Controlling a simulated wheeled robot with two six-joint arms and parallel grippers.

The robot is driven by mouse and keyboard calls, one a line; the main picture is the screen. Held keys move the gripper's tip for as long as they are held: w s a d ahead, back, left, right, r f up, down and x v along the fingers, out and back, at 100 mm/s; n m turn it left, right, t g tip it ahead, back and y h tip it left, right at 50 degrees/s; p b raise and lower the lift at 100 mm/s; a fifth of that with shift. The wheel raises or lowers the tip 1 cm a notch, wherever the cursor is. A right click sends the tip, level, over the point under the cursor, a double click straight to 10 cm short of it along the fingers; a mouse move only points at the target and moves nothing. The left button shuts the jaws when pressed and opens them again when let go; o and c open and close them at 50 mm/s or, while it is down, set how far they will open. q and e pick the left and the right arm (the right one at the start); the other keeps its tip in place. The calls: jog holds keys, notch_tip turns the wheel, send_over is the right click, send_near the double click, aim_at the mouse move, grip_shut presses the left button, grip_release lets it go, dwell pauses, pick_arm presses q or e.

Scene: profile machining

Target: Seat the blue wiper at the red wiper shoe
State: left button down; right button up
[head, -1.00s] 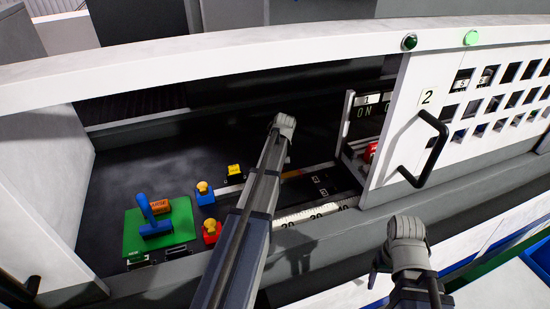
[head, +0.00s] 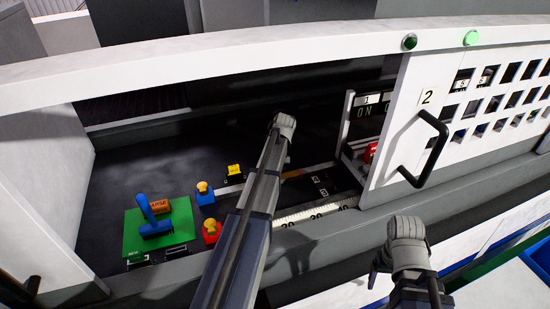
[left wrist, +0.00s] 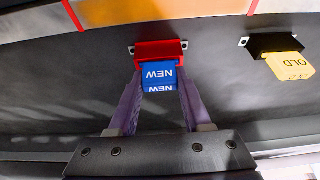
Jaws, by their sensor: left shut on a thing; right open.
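In the left wrist view the blue wiper (left wrist: 159,76), marked NEW, is between the two fingers of my left gripper (left wrist: 158,88), which is shut on it. The red wiper shoe (left wrist: 158,50) is on the dark wall just beyond. The wiper's far edge meets or overlaps the shoe's near edge; I cannot tell how deep it sits. In the head view my left arm reaches into the machine, and its fingers, the wiper and the shoe are hidden. My right gripper (head: 380,268) is outside the machine at the lower right, open and empty.
A yellow block (left wrist: 290,65) marked OLD sits at a black holder right of the red shoe. In the head view a green plate (head: 135,237), a blue-and-orange knob (head: 205,194) and a red-and-orange knob (head: 211,232) stand left of my arm. A door handle (head: 430,150) is at right.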

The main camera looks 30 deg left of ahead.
dwell(0.3)
pick_arm(q)
jog(key=shift+c, duration=1.3)
grip_release()
jog(key=shift+r, duration=0.1)
jog(key=p+v, duration=0.7)
jog(key=shift+r, duration=0.35)
jog(key=shift+d, duration=0.1)
